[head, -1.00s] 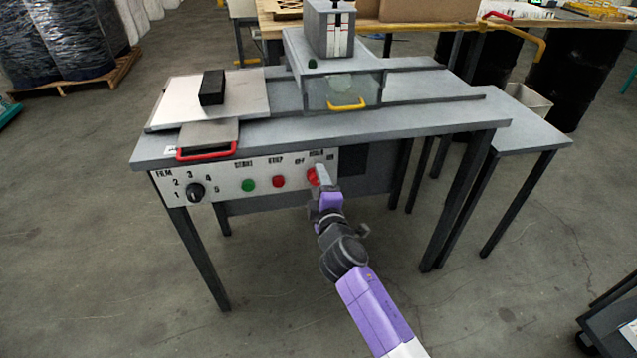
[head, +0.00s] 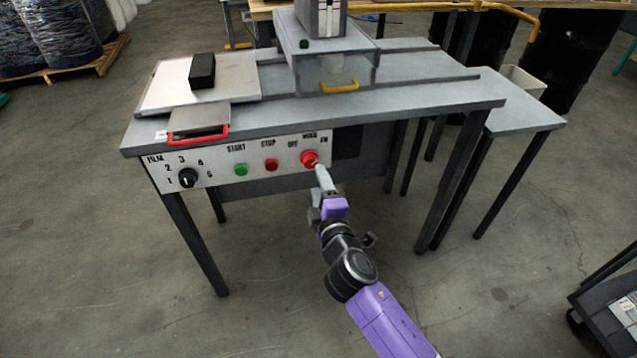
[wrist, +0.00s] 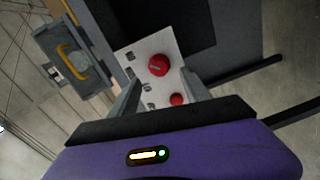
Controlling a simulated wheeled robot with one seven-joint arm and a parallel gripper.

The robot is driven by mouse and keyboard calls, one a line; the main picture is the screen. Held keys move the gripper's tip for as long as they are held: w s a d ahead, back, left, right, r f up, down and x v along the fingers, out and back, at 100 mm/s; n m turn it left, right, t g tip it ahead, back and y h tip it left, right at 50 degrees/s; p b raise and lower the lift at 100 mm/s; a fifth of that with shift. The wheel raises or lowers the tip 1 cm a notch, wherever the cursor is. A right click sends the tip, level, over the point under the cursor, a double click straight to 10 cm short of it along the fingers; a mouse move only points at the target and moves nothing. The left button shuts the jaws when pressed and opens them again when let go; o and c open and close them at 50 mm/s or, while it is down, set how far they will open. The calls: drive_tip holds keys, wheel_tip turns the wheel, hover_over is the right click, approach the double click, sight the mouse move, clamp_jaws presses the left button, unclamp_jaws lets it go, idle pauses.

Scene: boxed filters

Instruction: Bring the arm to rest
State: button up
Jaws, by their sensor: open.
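My gripper (head: 322,180) is in front of the machine's control panel (head: 220,168), just below and in front of the red main knob (head: 309,158). In the wrist view my gripper (wrist: 165,95) has its fingers apart, with the red knob (wrist: 158,65) beyond them and the smaller red stop button (wrist: 177,99) also between them in the picture. Nothing is held. My purple arm (head: 380,318) reaches up from the lower right.
The grey machine table (head: 420,98) stands ahead, with a black box (head: 202,71) on its pale plate and a red handle (head: 198,135) at its front edge. A side table (head: 515,120) stands right. A dark cart (head: 610,310) is at lower right. Floor in front is open.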

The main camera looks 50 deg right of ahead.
idle(0.4)
drive_tip(key=s+a+r+m+t+y+p, duration=0.4)
drive_tip(key=s+a+y, duration=0.4)
drive_tip(key=a, duration=0.5)
drive_tip(key=s+a+r+m+g+p, duration=0.1)
drive_tip(key=s+a+r+p, duration=0.1)
drive_tip(key=s, duration=0.6)
drive_tip(key=s+a+r+m+g+y+p, duration=0.1)
drive_tip(key=s+a+r+m+p, duration=0.1)
drive_tip(key=s+r, duration=0.3)
drive_tip(key=s+a+r+m+g+p, duration=0.1)
drive_tip(key=s+a+r+m+p, duration=0.1)
drive_tip(key=s, duration=1.1)
drive_tip(key=shift+a+r+g+y+p, duration=0.35)
drive_tip(key=shift+a+r+p, duration=0.3)
drive_tip(key=shift+a, duration=0.4)
